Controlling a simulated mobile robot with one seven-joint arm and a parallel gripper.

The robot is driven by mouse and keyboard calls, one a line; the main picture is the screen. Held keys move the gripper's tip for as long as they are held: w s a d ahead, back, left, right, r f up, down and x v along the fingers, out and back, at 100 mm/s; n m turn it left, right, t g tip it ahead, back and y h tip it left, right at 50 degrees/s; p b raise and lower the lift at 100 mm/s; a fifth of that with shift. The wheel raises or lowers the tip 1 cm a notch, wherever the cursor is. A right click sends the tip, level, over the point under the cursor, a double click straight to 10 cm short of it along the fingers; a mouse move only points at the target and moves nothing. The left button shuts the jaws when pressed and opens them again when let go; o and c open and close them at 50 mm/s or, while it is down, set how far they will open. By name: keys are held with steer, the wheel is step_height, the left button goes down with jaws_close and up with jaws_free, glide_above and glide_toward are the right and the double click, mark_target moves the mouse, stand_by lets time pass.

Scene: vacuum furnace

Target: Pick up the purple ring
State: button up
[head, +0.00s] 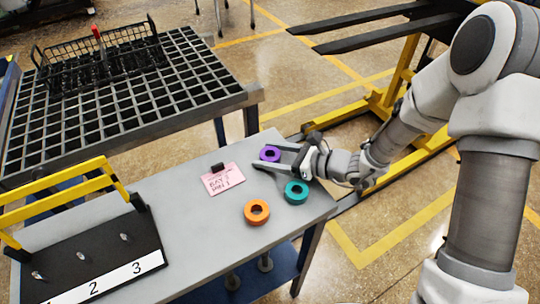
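The purple ring (270,154) lies flat on the grey table (185,250) near its far right edge. My gripper (258,157) reaches in from the right with its fingers spread open. The upper finger is close to the ring and the lower finger is in front of it, so the ring appears between the fingertips. I cannot tell whether either finger touches the ring or how high the gripper is above the table.
A teal ring (296,192) lies just below my gripper, and an orange ring (257,212) is nearer. A pink note (223,179) with a black clip is left. A black board (95,262) with pegs and a yellow frame (60,195) stand at lower left. A grid-topped table (120,95) is behind.

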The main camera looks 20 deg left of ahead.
jaws_close()
